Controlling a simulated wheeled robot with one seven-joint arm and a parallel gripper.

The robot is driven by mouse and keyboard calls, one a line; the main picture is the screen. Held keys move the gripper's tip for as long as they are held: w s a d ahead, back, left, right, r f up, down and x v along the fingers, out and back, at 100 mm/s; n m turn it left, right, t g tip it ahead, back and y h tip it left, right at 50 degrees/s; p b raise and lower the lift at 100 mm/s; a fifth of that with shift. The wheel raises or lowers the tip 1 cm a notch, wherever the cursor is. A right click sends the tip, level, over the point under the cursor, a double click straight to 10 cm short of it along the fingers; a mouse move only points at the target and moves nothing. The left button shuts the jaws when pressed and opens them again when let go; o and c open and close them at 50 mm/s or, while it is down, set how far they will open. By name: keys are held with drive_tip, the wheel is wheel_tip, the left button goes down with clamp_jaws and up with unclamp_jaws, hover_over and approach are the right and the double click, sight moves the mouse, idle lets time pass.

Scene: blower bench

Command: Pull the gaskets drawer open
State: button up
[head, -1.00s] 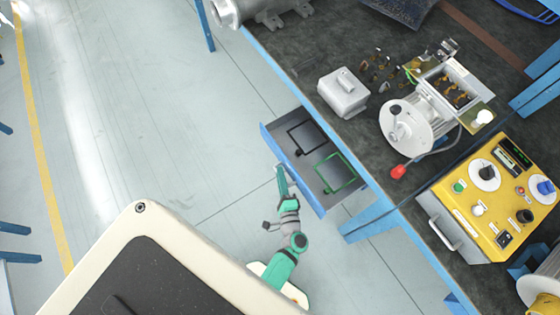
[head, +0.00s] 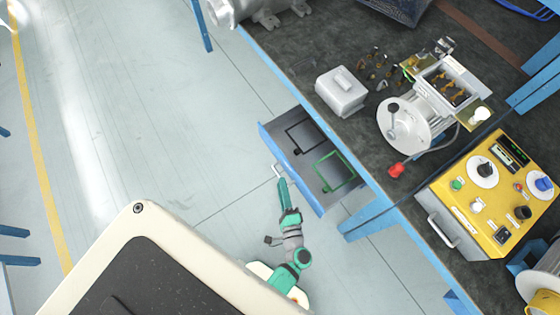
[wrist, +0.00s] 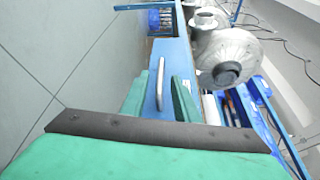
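The gaskets drawer (head: 283,152) stands pulled out from under the bench, its tray exposed. A black rectangular gasket outline (head: 300,137) and a green one (head: 334,171) lie inside it. The pale bar handle (head: 277,171) is on the blue drawer front; it also shows in the wrist view (wrist: 161,84), in line with the gap between my fingers.
The bench top (head: 310,75) carries a grey box (head: 341,92), a blower with a silver disc (head: 404,126), and a yellow control box (head: 492,195). A blue bench leg (head: 368,222) stands right of the drawer. The floor left of the drawer is clear.

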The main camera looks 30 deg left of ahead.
drive_tip(key=shift+v, duration=2.8)
drive_tip(key=shift+w, duration=0.15)
drive_tip(key=s+d+f+n+g+h, duration=0.2)
drive_tip(key=s+d+f+g+h, duration=0.15)
drive_tip(key=s+h, duration=0.35)
drive_tip(key=s+d+r+n+t+h, duration=0.2)
drive_tip(key=s+d+r+h, duration=0.15)
drive_tip(key=d, duration=0.25)
drive_tip(key=d+r+n+t+h, duration=0.1)
drive_tip(key=d+r+n+t, duration=0.1)
drive_tip(key=r, duration=1)
drive_tip(key=s+d+r+n+t, duration=0.1)
drive_tip(key=r+n, duration=0.4)
drive_tip(key=r, duration=0.6)
drive_tip(key=shift+d+r+t+h, duration=0.35)
drive_tip(key=shift+d+t, duration=0.15)
drive_tip(key=shift+t, duration=0.35)
